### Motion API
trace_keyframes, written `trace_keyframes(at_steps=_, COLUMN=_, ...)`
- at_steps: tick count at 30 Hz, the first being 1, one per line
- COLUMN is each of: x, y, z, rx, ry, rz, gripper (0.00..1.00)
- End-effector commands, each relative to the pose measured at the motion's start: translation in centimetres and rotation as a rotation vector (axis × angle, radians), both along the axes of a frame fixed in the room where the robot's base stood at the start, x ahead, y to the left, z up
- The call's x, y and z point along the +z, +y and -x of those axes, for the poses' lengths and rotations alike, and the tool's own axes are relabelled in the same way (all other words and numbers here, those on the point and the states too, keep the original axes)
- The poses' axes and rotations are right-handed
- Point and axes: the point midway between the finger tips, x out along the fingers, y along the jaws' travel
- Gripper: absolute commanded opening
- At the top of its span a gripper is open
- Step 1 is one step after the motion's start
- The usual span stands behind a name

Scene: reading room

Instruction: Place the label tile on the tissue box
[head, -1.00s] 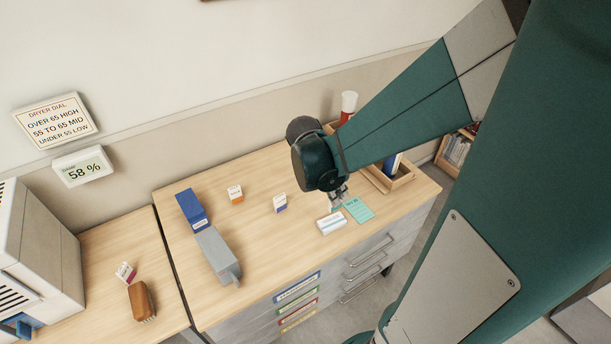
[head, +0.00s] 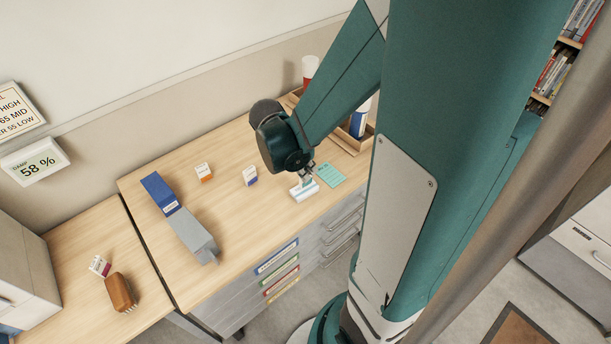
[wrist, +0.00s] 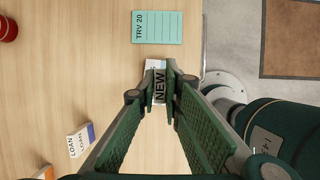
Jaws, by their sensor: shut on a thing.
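My gripper (wrist: 160,78) is shut on a label tile (wrist: 160,88), a grey-white piece reading "NEW". The tile stands between the fingertips.
Orange (head: 204,172) and blue (head: 250,176) label pieces stand to the left. A blue box (head: 160,193) and grey box (head: 192,235) are farther left. A wooden tray (head: 349,142) stands behind.

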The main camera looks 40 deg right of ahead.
Motion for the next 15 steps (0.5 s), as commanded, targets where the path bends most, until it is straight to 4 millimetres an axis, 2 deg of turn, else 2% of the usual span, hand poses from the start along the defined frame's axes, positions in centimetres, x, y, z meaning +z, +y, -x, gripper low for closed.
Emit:
trace_keyframes(at_steps=7, x=-2.3, y=0.0, z=-0.1, rx=0.0, ry=0.0, rz=0.0, gripper=0.0)
trace_keyframes(at_steps=15, x=-2.7, y=0.0, z=0.0, rx=0.0, ry=0.0, rz=0.0, gripper=0.0)
